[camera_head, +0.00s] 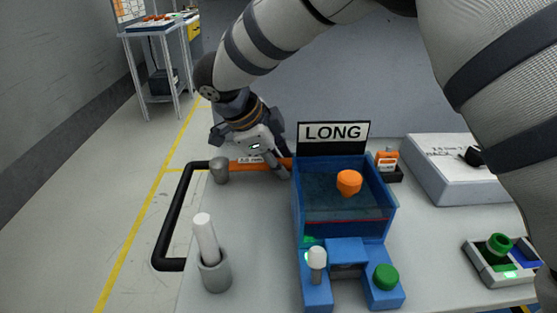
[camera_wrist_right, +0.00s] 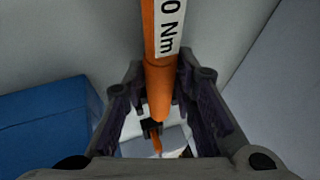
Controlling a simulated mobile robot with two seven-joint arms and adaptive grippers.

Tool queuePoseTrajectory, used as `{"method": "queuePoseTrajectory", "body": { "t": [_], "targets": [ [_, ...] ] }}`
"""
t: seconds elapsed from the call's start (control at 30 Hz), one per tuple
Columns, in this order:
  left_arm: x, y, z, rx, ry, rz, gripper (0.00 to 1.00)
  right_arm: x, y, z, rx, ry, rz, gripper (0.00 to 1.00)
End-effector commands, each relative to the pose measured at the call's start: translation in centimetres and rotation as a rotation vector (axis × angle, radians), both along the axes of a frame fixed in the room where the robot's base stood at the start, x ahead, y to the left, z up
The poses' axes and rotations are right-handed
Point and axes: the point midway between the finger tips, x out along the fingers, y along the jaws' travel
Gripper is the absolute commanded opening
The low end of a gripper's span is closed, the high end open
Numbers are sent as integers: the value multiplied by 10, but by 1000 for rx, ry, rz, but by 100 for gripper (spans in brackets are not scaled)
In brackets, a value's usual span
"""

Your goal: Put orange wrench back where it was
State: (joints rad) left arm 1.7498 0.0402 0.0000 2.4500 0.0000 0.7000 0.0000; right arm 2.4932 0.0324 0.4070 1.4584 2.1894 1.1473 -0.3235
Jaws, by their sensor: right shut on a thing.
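The orange wrench (camera_head: 243,162) lies across the view at the far left of the worktable, beside the blue box. My right gripper (camera_head: 277,164) is shut on it, left of the box. In the right wrist view the wrench (camera_wrist_right: 160,62) runs between the two fingers of my right gripper (camera_wrist_right: 166,88), with a white label ending in "0 Nm" on its shaft. The wrench's far part is partly hidden by the gripper, and I cannot tell whether it touches the table. My left gripper is not in view.
The blue box (camera_head: 299,215) with a "LONG" sign (camera_head: 333,133) stands close right of the gripper. A grey cup (camera_head: 219,171), a holder with a white rod (camera_head: 214,272) and a black rail (camera_head: 177,215) are at left. A white case (camera_head: 440,165) stands right.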

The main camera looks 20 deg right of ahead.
Motion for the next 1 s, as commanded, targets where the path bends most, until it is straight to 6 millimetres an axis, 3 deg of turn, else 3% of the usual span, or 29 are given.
{"method": "queuePoseTrajectory", "body": {
  "t": [0.23, 0.27, 0.33, 0.67, 1.0],
  "targets": [
    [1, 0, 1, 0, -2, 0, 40, 0, 0, -1, 0, -2, 0, 0],
    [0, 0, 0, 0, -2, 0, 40, 0, 0, -1, 1, -2, 0, 32],
    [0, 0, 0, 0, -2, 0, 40, 0, 0, -1, 1, -2, 0, 45],
    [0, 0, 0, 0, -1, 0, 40, 0, 0, 3, 0, -3, 1, 45],
    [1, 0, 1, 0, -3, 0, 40, -9, 41, 76, 1, -4, 1, 45]
  ]
}}
